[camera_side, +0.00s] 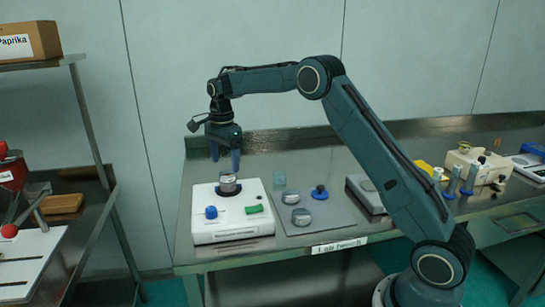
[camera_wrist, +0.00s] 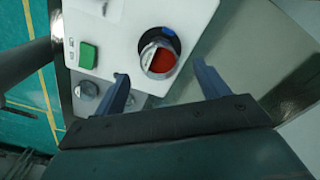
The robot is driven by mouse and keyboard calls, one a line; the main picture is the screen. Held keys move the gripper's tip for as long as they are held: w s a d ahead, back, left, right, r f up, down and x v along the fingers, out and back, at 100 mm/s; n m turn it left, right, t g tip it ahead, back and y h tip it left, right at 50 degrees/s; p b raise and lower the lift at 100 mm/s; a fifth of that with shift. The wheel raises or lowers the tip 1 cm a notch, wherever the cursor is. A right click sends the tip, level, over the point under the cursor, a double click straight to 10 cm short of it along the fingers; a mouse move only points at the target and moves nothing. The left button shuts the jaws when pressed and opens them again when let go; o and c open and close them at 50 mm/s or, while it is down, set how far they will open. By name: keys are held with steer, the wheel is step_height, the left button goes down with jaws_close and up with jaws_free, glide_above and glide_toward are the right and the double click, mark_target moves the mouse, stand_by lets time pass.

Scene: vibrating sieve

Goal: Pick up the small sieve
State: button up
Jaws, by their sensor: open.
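A small silver round sieve (camera_side: 228,184) sits on a dark round seat on top of the white shaker (camera_side: 234,230). In the wrist view the sieve (camera_wrist: 149,49) shows a bright metal rim and red-orange inside. My gripper (camera_side: 225,160) is above the shaker, pointing down, with its blue fingers over the sieve and apart from it. In the wrist view the gripper (camera_wrist: 163,82) is open and empty, with the sieve beyond the gap between its fingertips.
The shaker has a blue knob (camera_side: 211,212) and a green switch (camera_side: 254,209). A grey mat (camera_side: 330,213) to its right holds round metal pieces (camera_side: 301,217), a blue-knobbed piece (camera_side: 320,192) and a clear block (camera_side: 279,180). A grey device (camera_side: 366,193) stands further right.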

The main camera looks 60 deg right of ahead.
mark_target(227, 170)
steer(key=shift+s+d+f, duration=0.1)
steer(key=shift+f, duration=1.95)
steer(key=c, duration=1.1)
